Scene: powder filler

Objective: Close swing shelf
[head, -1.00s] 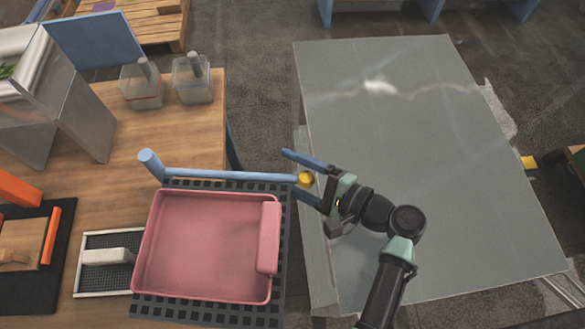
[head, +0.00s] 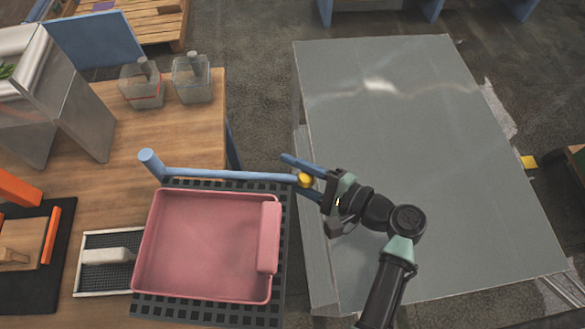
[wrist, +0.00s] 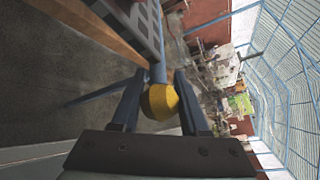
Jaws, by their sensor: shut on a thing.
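The swing shelf is a dark perforated plate (head: 268,313) with a pale blue bar (head: 225,174) along its far edge, over the right end of the wooden table. The bar ends on the right in a yellow knob (head: 305,180). My gripper (head: 299,177) reaches in from the right and is shut on the knob, one blue finger on each side. In the wrist view the yellow knob (wrist: 160,102) sits between the fingers of my gripper (wrist: 159,88). A pink tray (head: 190,245) lies on the shelf. The shelf's supports underneath are hidden.
A grey-topped table (head: 420,150) stands on the right, under my arm. The wooden table (head: 190,130) holds two glass jars (head: 192,78), a metal stand (head: 85,120) and a small mesh tray (head: 105,290). A strip of bare floor (head: 262,110) separates the two tables.

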